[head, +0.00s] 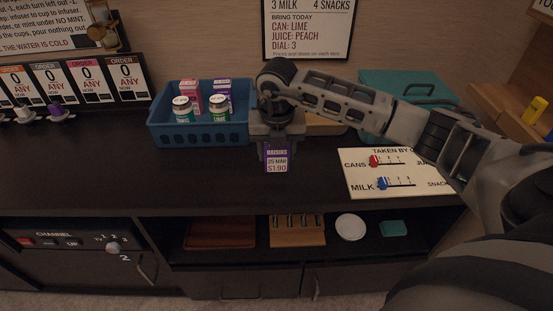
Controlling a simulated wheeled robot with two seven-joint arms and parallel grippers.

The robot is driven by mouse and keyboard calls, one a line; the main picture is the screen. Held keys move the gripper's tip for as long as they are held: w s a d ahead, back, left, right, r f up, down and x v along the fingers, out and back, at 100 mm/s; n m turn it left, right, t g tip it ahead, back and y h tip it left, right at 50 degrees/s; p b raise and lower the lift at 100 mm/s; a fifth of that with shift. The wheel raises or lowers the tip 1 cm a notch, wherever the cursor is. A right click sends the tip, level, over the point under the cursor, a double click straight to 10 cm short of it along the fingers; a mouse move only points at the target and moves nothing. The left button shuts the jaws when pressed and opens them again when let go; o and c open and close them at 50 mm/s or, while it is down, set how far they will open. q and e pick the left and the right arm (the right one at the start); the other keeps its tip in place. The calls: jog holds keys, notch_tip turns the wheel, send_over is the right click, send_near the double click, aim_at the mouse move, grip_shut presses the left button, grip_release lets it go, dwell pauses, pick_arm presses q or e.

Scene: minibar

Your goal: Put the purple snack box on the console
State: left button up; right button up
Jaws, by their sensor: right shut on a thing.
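The purple snack box (277,161), with a white label reading "RAISINS", "25 MAR" and $1.90, is held upright near the front edge of the dark console (210,174). My right gripper (276,146) points down and is shut on the upper part of the box. Whether the box's bottom touches the console top cannot be told. My left gripper is not in view.
A blue basket (198,134) with jars and small boxes stands just left of my right gripper. A white tally board (393,176) lies to the right, before a teal case (405,90). Bare console top lies in front of the basket. Open shelves are below.

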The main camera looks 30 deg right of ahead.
aim_at(277, 161)
jog(key=shift+w+d+f, duration=0.1)
jog(key=shift+w+f, duration=0.05)
jog(key=shift+f, duration=0.1)
jog(key=shift+w+f, duration=0.1)
jog(key=shift+f, duration=1.55)
jog(key=shift+f, duration=0.15)
jog(key=o, duration=1)
